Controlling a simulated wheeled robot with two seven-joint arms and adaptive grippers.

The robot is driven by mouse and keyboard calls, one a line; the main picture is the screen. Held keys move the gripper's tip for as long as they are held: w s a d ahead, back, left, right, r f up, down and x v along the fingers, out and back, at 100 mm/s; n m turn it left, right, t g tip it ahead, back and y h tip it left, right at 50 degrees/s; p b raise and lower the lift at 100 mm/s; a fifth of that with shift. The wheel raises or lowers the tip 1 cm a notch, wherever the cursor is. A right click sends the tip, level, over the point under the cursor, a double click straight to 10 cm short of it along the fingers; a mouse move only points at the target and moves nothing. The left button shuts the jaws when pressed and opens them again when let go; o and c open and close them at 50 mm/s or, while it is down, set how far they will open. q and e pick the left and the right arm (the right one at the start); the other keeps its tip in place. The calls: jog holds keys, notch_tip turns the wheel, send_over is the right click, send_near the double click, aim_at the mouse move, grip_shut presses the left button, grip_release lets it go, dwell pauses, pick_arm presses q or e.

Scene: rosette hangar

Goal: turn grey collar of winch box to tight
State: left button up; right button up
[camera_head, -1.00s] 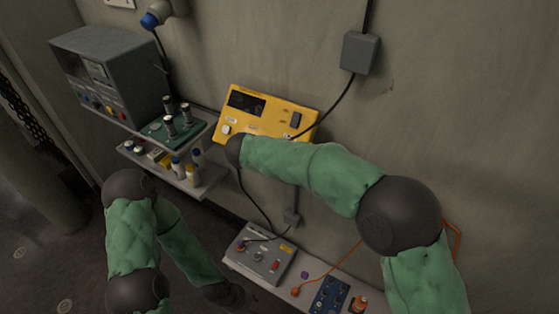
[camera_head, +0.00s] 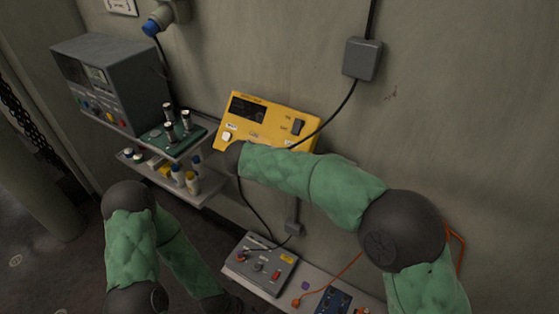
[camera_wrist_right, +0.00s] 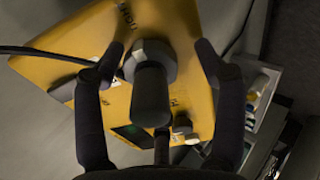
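A yellow box (camera_head: 277,117) on the wall, which I take to be the winch box, has a dark display, a switch and a pale button. In the right wrist view the yellow box (camera_wrist_right: 185,22) shows close up, with a grey collar (camera_wrist_right: 157,58) around the base of a dark cylindrical knob (camera_wrist_right: 151,95). My right gripper (camera_wrist_right: 158,52) is open, one finger on each side of the collar, with gaps showing. In the head view my right forearm hides the gripper and collar. My left gripper is not in view; only its arm shows at lower left.
A grey instrument box (camera_head: 110,82) and a green block with upright cylinders (camera_head: 171,130) stand on a shelf at left. Small bottles (camera_head: 185,178) sit below. A grey control box (camera_head: 262,264) stands on the lower ledge. A black cable (camera_head: 329,118) runs from the yellow box.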

jog(key=shift+d+r, duration=0.15)
jog(key=shift+r, duration=0.15)
jog(key=shift+s+r, duration=0.1)
jog(key=shift+r, duration=0.05)
jog(key=v, duration=1.1)
jog(key=shift+s+a, duration=0.25)
jog(key=s+d+f+m+g+y, duration=0.1)
jog(key=s+d+f+g, duration=0.1)
jog(key=f, duration=0.9)
jog(key=s+d+f+m+g+y, duration=0.1)
jog(key=s+d+f+g+y, duration=0.15)
jog(key=f, duration=0.75)
jog(key=s+d+f+m+g+y, duration=0.1)
jog(key=s+f+g, duration=0.15)
jog(key=f, duration=0.85)
jog(key=s+d+f+m+y, duration=0.2)
jog(key=s+d+f+m, duration=0.2)
jog(key=s+f+m, duration=0.3)
jog(key=s+d+f+m+g+y, duration=0.1)
jog(key=s+d+f+m, duration=0.4)
jog(key=s+f, duration=0.5)
jog(key=shift+d+m+y, duration=0.3)
jog(key=shift+m+y, duration=0.05)
jog(key=shift+m, duration=0.55)
